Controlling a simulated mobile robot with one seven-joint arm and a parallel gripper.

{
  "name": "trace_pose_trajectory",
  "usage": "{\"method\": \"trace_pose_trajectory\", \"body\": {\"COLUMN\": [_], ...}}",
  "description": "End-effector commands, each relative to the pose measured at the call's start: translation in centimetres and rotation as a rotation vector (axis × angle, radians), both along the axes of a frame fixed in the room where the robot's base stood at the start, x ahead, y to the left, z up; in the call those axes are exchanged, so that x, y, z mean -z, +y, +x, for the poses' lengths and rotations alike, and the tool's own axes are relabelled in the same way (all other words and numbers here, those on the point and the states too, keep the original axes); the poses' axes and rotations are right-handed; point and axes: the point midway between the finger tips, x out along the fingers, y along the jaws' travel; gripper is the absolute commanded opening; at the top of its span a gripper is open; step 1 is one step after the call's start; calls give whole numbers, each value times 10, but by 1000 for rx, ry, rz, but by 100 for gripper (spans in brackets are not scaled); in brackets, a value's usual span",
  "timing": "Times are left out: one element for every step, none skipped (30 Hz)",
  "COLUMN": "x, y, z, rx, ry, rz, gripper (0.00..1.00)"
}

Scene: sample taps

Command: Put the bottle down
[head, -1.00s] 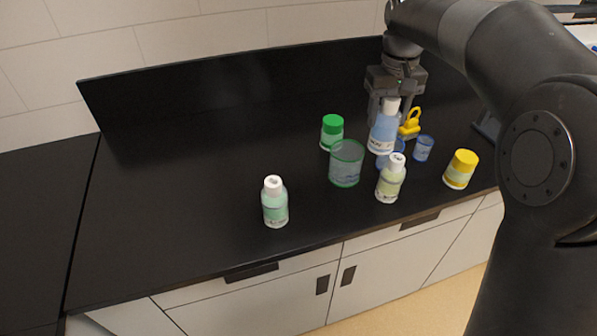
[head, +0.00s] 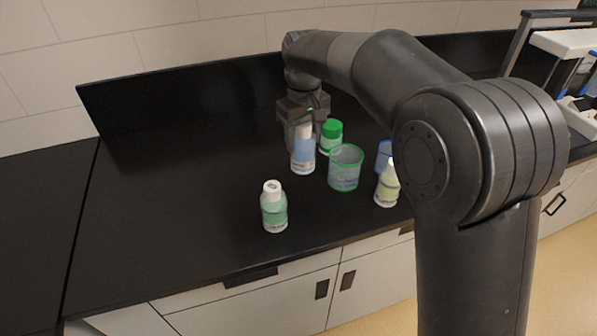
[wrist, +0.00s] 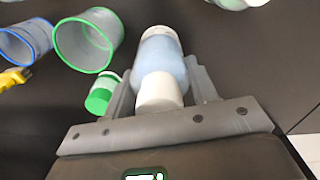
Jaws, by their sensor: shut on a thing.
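A blue bottle with a white cap (head: 303,152) is upright in my gripper (head: 302,135), left of the green-capped jar and the green-rimmed beaker in the head view. In the wrist view the bottle (wrist: 161,58) sits between the two fingers of my gripper (wrist: 163,85), its white cap toward the palm. The gripper is shut on the bottle. I cannot tell whether the bottle's base touches the black counter (head: 180,200) or hangs just above it.
Close right are a green-capped jar (head: 331,138) and a green-rimmed beaker (head: 345,170). A blue-rimmed beaker (head: 384,154) and a yellow-green bottle (head: 386,190) stand further right, partly behind my arm. A green bottle (head: 273,208) stands nearer the front. The counter's left side is clear.

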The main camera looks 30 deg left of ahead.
Motion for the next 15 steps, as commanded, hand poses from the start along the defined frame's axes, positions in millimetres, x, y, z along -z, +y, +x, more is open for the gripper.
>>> {"method": "trace_pose_trajectory", "body": {"x": [12,18,26,31,35,40,44,46,49,51,53,56,59,64,70], "y": [0,0,0,0,0,0,0,0,0,0,0,0,0,0,0], "z": [-1,-1,-1,-1,-1,-1,0,0,0,0,0,0,0,0,-1], "rx": [0,0,0,0,0,0,0,0,0,0,0,0,0,0,0], "ry": [3,3,3,3,2,2,1,1,1,1,1,1,1,2,3], "rz": [-4,-3,-4,-3,-2,-2,-2,-1,-1,-1,-1,-1,-1,-2,-3], "gripper": [9,9,9,9,9,9,9,9,9,9,9,9,9,9,9]}}
